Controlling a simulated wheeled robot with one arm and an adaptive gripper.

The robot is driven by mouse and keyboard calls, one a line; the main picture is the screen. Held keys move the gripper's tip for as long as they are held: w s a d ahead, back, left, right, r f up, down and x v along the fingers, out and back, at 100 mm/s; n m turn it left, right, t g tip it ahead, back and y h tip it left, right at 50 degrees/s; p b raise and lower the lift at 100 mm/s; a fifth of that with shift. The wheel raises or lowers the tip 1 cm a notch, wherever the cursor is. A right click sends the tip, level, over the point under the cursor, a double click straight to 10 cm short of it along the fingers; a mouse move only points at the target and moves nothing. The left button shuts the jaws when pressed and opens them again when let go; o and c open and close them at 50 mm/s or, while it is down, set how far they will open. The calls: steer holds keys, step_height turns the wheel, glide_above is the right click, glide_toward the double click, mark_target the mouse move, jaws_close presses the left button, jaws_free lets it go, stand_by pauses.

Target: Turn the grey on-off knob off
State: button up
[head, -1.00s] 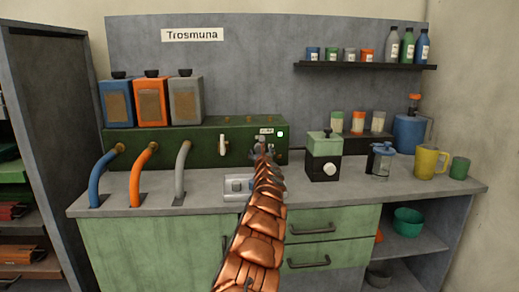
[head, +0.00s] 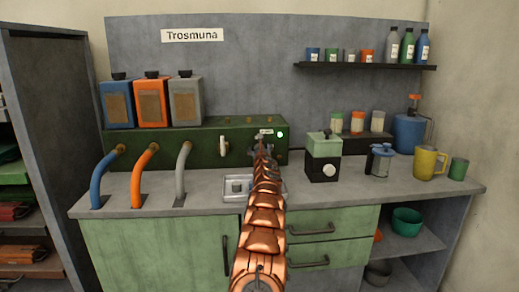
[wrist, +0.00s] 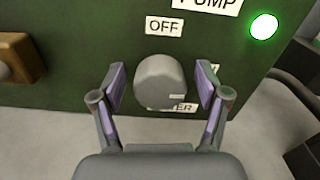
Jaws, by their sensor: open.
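The grey knob (wrist: 160,82) sits on the dark green panel in the wrist view, with a small pale mark at its lower right. An "OFF" label (wrist: 164,27) is above it. Another label at its right is mostly hidden by a finger, and one below is partly covered by the knob. My gripper (wrist: 161,85) is open, with one finger on each side of the knob and a visible gap to each. In the head view my gripper (head: 262,143) is at the panel and hides the knob. A green light (wrist: 264,26) is lit at the upper right.
The green machine (head: 190,150) carries a pale lever (head: 224,147) left of my gripper and several hoses. A green-and-black grinder (head: 323,157) stands close to the right on the grey counter (head: 330,200). A metal tray (head: 237,186) lies below.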

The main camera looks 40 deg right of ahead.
steer(key=shift+w+d, duration=0.1)
stand_by(0.3)
steer(key=c, duration=1.2)
